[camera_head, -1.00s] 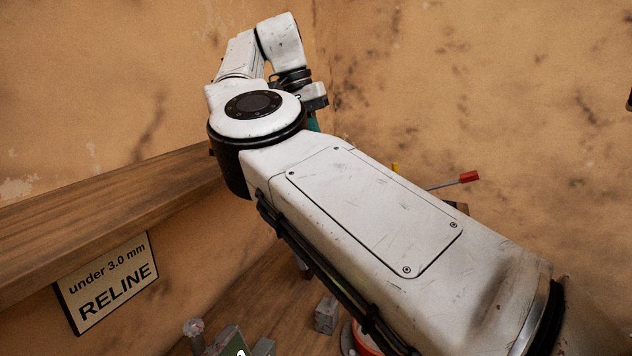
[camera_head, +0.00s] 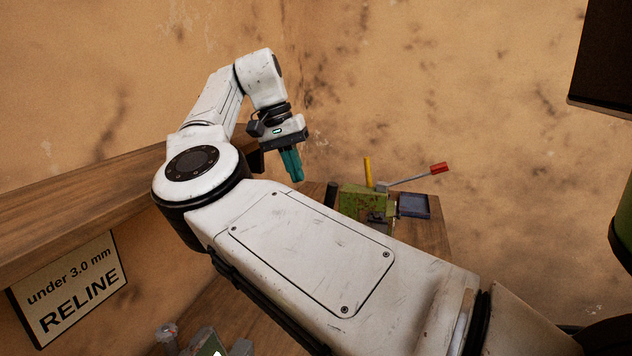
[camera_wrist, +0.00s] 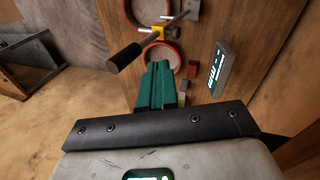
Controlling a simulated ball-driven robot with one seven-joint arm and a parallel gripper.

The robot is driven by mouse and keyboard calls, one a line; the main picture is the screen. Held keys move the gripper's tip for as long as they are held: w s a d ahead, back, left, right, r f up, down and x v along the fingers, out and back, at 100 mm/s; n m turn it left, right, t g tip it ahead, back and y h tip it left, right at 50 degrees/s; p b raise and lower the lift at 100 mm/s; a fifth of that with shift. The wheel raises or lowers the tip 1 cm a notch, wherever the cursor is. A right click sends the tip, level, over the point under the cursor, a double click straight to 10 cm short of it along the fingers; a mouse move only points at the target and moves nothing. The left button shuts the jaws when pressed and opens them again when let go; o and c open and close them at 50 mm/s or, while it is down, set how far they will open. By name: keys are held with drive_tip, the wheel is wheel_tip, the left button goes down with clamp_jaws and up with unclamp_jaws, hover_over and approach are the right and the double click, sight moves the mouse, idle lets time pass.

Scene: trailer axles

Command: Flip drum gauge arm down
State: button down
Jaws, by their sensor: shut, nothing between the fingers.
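My gripper (camera_head: 294,176) has teal fingers pressed together, pointing down in the head view, with nothing held. In the wrist view its fingertips (camera_wrist: 160,68) lie below a dark cylindrical handle (camera_wrist: 125,57). The handle joins a yellow block (camera_wrist: 153,35) on a thin metal rod; this looks like the gauge arm, though I cannot be sure. A grey box with a lit "mm" readout (camera_wrist: 219,70) is to the right of the fingers. I cannot tell whether the fingertips touch anything.
In the head view a green machine (camera_head: 362,202) with a yellow post and a red-tipped lever (camera_head: 437,168) stands on the wooden bench. A dark blue tray (camera_head: 414,206) is beside it. A RELINE sign (camera_head: 72,288) hangs under a wooden shelf (camera_head: 80,196) at left.

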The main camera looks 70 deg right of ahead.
drive_tip(key=shift+s+d+f+p, duration=0.2)
drive_tip(key=shift+s+f, duration=0.2)
drive_tip(key=shift+s, duration=0.35)
drive_tip(key=shift+s+d+f+p, duration=0.2)
drive_tip(key=shift+s+f, duration=0.15)
drive_tip(key=shift+s, duration=0.35)
drive_tip(key=shift+s+d+f+p, duration=0.2)
drive_tip(key=shift+s+f, duration=0.2)
drive_tip(key=shift+s, duration=0.35)
